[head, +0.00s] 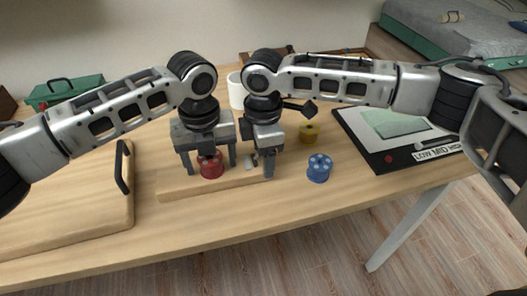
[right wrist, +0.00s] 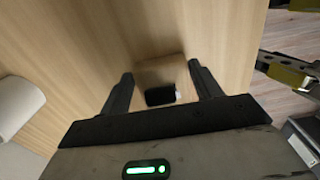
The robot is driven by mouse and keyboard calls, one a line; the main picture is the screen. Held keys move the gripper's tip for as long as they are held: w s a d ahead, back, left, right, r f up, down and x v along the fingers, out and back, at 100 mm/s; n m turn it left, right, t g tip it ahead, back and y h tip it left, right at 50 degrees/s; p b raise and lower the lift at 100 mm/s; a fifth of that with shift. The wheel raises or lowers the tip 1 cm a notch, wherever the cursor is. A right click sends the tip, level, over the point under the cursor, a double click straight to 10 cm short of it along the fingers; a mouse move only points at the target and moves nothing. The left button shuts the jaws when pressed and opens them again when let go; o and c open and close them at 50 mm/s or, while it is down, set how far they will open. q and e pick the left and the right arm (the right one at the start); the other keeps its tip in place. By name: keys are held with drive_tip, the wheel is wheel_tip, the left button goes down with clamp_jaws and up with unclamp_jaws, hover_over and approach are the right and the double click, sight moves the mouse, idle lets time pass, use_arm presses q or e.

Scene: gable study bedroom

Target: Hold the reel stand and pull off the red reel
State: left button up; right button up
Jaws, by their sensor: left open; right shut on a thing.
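The reel stand (head: 180,184) is a wooden base lying on the desk. The red reel (head: 211,168) is on its left part, and its top is hidden by my left gripper. My left gripper (head: 210,163) is open, pointing down, with its fingers on either side of the red reel. My right gripper (head: 260,166) is shut on the right end of the reel stand. In the right wrist view, the stand's wood (right wrist: 160,72) shows between the right gripper's fingers (right wrist: 163,88), with a small black piece on it.
A blue reel (head: 319,168) and a yellow reel (head: 308,133) stand right of the stand. A labelled board (head: 388,160) lies further right. A wooden board (head: 80,205) with a black handle lies at left. A green box (head: 66,91) and a white cylinder (head: 236,92) are behind.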

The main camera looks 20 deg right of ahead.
idle(0.8)
use_arm(q)
drive_tip(key=c, duration=1.3)
drive_tip(key=shift+r, duration=3.05)
drive_tip(key=shift+r, duration=0.1)
drive_tip(key=shift+r, duration=2.15)
use_arm(e)
drive_tip(key=o, duration=1.3)
